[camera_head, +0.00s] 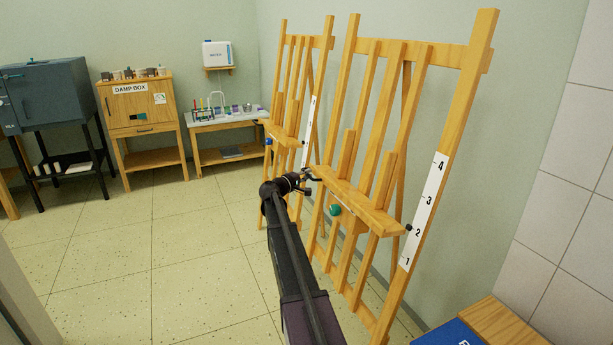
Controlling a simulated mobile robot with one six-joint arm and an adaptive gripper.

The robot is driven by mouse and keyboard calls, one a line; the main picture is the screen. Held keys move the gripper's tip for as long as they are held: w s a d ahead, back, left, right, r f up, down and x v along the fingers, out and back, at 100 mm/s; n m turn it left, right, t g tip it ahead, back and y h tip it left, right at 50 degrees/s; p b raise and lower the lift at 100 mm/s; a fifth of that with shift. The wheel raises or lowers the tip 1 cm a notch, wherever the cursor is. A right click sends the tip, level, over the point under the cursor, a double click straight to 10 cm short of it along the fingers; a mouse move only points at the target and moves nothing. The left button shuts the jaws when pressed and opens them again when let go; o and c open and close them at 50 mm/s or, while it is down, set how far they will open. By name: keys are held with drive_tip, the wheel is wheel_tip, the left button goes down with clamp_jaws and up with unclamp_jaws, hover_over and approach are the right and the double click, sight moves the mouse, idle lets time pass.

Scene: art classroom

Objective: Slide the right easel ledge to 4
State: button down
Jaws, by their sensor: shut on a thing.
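The right easel (462,110) is a tall wooden frame against the wall. Its ledge (372,208) is a wooden bar across the front. A white scale (424,210) marked 1 to 4 runs up the right post. A dark pointer (409,228) at the ledge's right end stands at about 2. A green knob (335,210) sits below the ledge. My gripper (311,177) is at the ledge's left end, shut on it; the fingertips are small and partly hard to make out.
The left easel (328,45) stands close behind, with its own scale (309,118) and blue knob (268,141). A damp box (135,105), a grey cabinet (55,90) and a side table (225,122) line the back. A blue item (450,335) lies bottom right. The left floor is clear.

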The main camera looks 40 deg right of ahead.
drive_tip(key=shift+r, duration=0.15)
drive_tip(key=d+r+p, duration=0.2)
drive_tip(key=r+p, duration=0.8)
drive_tip(key=d+r+p, duration=0.1)
drive_tip(key=r+p, duration=0.9)
drive_tip(key=shift+s+d, duration=0.25)
drive_tip(key=shift+d, duration=0.1)
drive_tip(key=c, duration=0.7)
unclamp_jaws()
drive_tip(key=shift+r, duration=0.1)
drive_tip(key=shift+s+a, duration=0.1)
drive_tip(key=shift+s, duration=0.05)
